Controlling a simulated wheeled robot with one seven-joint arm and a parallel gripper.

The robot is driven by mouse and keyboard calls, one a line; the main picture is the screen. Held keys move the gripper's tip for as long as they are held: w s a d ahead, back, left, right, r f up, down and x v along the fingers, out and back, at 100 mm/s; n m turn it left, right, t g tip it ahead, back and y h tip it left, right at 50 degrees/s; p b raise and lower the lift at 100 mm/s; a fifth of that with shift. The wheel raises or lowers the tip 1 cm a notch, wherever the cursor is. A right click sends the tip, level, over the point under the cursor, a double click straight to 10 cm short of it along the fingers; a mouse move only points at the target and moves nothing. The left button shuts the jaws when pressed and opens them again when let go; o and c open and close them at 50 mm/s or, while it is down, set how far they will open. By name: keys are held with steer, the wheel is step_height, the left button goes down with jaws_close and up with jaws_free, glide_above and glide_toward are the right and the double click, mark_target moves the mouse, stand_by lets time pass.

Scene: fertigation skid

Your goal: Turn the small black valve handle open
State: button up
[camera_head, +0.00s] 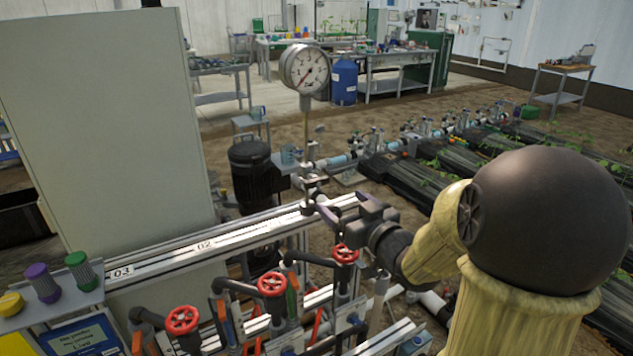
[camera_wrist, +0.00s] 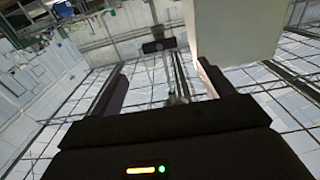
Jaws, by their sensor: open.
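My gripper (camera_head: 325,207) points left toward the fitting below the round pressure gauge (camera_head: 305,70). In the wrist view its two fingers (camera_wrist: 160,72) stand wide apart with nothing gripped between them. A short black bar (camera_wrist: 158,45), which looks like the small valve handle, shows just beyond the fingertips, between their lines and apart from them. A thin stem shows near it. In the head view the handle is too small to tell from the dark wrist and fitting. The metal fitting (camera_head: 310,183) carries the gauge stem and stands on the pale rail.
Several red handwheels (camera_head: 272,284) and dark pipes lie below and left of my gripper. A large pale cabinet (camera_head: 100,120) stands to the left, and also shows in the wrist view (camera_wrist: 235,30). A black motor (camera_head: 252,178) stands behind the rail (camera_head: 230,238).

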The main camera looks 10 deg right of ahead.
mark_target(318, 182)
steer(key=x, duration=1.1)
steer(key=shift+w+a, duration=0.1)
steer(key=shift+w, duration=0.2)
steer(key=c, duration=1)
